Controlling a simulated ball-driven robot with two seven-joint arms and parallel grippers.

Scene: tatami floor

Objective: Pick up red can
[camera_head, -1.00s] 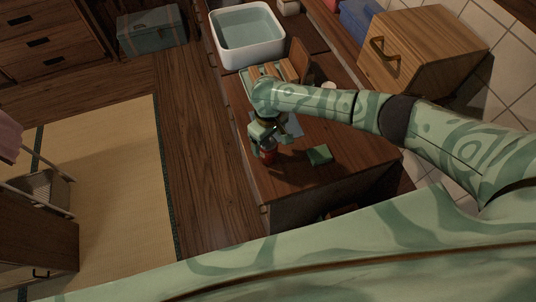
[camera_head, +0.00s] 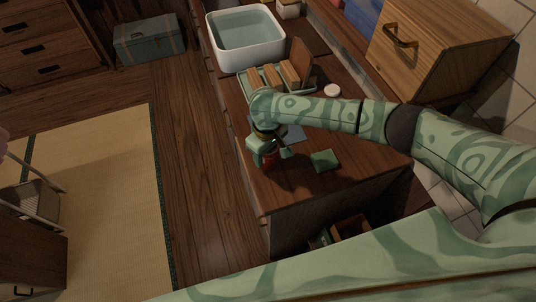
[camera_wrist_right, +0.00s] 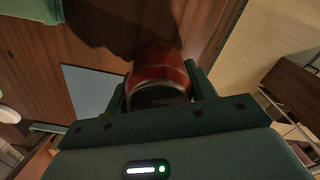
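The red can (camera_head: 269,159) is at the near left part of the wooden counter (camera_head: 300,188), partly hidden by my right gripper (camera_head: 271,153). In the right wrist view the can (camera_wrist_right: 160,66) fills the space between the two dark fingers of that gripper (camera_wrist_right: 159,88). One finger is on each side of it, with at most a narrow gap, and the can's dark round end faces the camera. In the head view one finger stands out to the right of the can. The gripper looks open around it; firm contact is not visible.
A green cloth-like square (camera_head: 324,160) lies right of the can. A flat grey-blue sheet (camera_head: 292,133) lies behind it. Farther back are a rack with wooden boards (camera_head: 270,76), a white round item (camera_head: 332,91), a white water basin (camera_head: 246,42) and a wooden box (camera_head: 440,50).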

